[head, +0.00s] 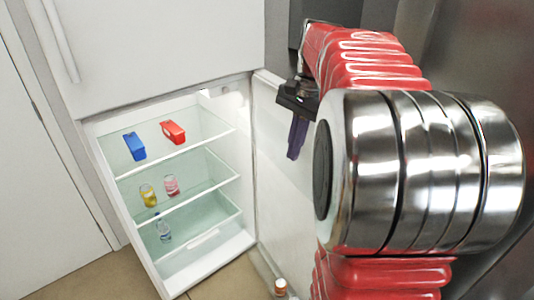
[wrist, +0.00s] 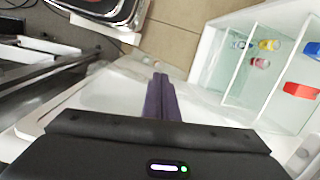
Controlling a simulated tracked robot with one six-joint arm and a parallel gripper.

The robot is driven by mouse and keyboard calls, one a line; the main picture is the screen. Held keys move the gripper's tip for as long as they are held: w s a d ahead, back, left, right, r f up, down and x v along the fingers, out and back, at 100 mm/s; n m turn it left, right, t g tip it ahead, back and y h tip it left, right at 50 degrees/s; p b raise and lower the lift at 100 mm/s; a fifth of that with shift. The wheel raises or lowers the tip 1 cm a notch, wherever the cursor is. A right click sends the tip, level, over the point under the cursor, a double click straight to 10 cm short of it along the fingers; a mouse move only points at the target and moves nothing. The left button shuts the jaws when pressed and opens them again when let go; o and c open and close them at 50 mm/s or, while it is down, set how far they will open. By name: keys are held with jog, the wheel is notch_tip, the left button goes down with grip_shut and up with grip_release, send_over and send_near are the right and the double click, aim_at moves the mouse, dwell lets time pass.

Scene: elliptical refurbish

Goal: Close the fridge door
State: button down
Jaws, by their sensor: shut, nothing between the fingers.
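The white fridge door (head: 265,130) stands open to the right of the lit fridge compartment (head: 190,153). Its pale inner side faces the compartment, and my arm hides much of its right part. My gripper (head: 295,150) points down in front of the door's inner side in the head view; I cannot tell whether it touches. In the wrist view its purple fingers (wrist: 161,95) are together and empty, over the pale door panel (wrist: 105,95). The open compartment (wrist: 275,60) shows at the upper right there.
A blue box (head: 135,146) and a red box (head: 173,132) lie on the upper glass shelf. Yellow and pink jars and a clear bottle (head: 163,229) stand lower. A capped bottle (head: 280,287) is low by the door. Tan floor (wrist: 170,40) is bare near the fridge.

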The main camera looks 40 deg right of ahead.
jog(key=d+m+y, duration=0.1)
jog(key=d+m, duration=0.2)
jog(key=d, duration=0.5)
jog(key=shift+s+f+g, duration=0.3)
jog(key=shift+s+f, duration=0.1)
jog(key=shift+s, duration=0.05)
jog(key=shift+f, duration=0.1)
jog(key=x, duration=0.9)
jog(key=shift+a+f, duration=0.2)
jog(key=shift+f, duration=0.15)
